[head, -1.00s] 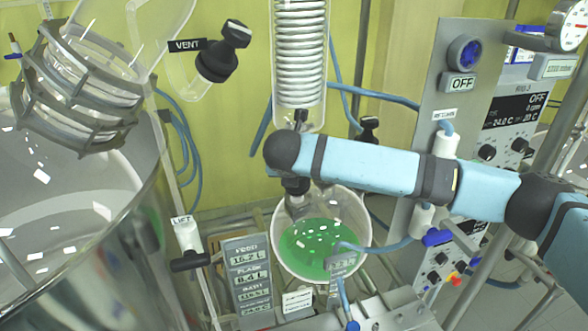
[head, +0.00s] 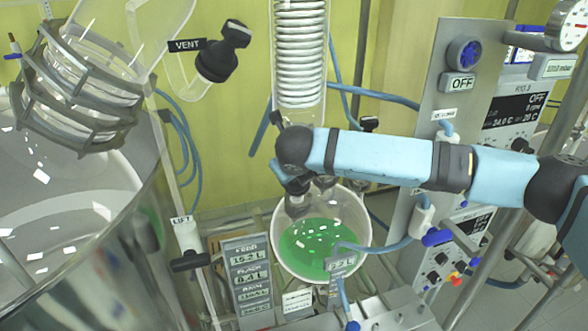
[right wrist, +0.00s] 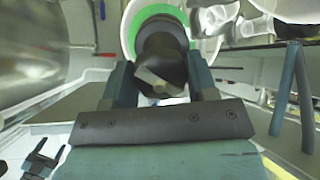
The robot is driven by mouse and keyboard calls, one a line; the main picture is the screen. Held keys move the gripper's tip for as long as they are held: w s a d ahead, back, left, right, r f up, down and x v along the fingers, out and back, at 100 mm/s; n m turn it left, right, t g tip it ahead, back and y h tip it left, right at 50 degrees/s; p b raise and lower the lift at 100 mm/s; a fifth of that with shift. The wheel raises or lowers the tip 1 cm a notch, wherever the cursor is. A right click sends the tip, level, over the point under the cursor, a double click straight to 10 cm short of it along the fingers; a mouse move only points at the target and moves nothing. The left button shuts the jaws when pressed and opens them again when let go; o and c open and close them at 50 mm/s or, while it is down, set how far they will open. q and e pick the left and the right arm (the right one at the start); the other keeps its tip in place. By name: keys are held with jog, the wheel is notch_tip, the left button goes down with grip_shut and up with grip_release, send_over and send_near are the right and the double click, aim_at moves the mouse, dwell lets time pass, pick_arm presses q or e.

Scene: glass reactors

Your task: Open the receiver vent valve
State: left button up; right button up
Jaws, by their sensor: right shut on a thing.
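The round receiver flask (head: 345,212) holds green liquid and hangs below the glass coil column (head: 300,60). A dark valve knob (right wrist: 160,65) sits between the two fingers of my right gripper (right wrist: 160,80) in the right wrist view. The gripper is shut on this knob, with the flask's rim and green liquid behind it. In the head view my right arm reaches in from the right and its wrist covers much of the grip, just above the flask. No label shows on the held knob.
Another black valve (head: 218,63) beside a VENT label (head: 186,45) is at the upper left. A large glass vessel (head: 80,240) fills the left. A LIFT handle (head: 190,260) and a display panel (head: 248,270) stand left of the flask. A control panel (head: 440,80) and blue hoses are at the right.

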jog(key=shift+f, duration=0.15)
jog(key=o, duration=0.9)
jog(key=shift+s, duration=0.1)
jog(key=b+v, duration=0.3)
jog(key=v, duration=1.1)
jog(key=shift+d, duration=0.1)
